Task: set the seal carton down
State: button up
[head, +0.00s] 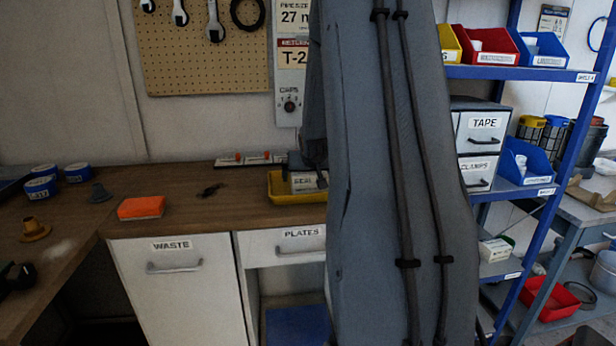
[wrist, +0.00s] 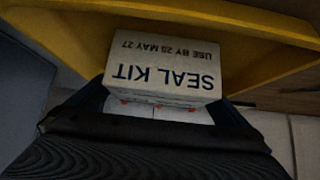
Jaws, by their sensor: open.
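The seal carton (wrist: 165,66) is a pale box printed "SEAL KIT" and "USE BY 25 MAY 27", upside down in the wrist view. It sits in a yellow tray (wrist: 265,22). In the head view the carton (head: 304,182) shows in the yellow tray (head: 284,196) on the wooden bench, partly hidden by my arm. My gripper (wrist: 163,108) is open, with dark fingers at either side of the carton's near end. Whether the fingers touch it cannot be told.
An orange block (head: 141,207) and a small dark tool (head: 210,190) lie on the bench left of the tray. Tape rolls (head: 42,186) stand farther left. A blue shelf rack (head: 556,130) with bins and drawers stands at right. My arm hides the bench right of the tray.

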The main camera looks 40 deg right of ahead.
jog(key=p+v, duration=0.2)
jog(key=v, duration=1)
jog(key=shift+n+g+y, duration=0.5)
jog(key=shift+y, duration=0.1)
jog(key=a+f, duration=0.1)
jog(key=a, duration=0.3)
jog(key=a+f, duration=0.1)
jog(key=a, duration=0.1)
jog(key=shift+s+a+f, duration=0.2)
jog(key=shift+s+f, duration=0.05)
jog(key=shift+f, duration=0.15)
jog(key=s+a+f+n+g+y, duration=0.1)
jog(key=s+a+f+n+g, duration=0.1)
jog(key=s+a, duration=0.4)
jog(key=s+a+f+n+g+y, duration=0.1)
jog(key=s+a+f, duration=0.3)
jog(key=a, duration=0.8)
jog(key=s+a+f+n+g+y, duration=0.1)
jog(key=s+a+f+n+g, duration=0.1)
jog(key=s+a, duration=0.7)
jog(key=shift+a+f+n+g+y, duration=0.35)
jog(key=shift+f+g, duration=0.3)
jog(key=shift+g, duration=0.25)
jog(key=shift+d, duration=0.1)
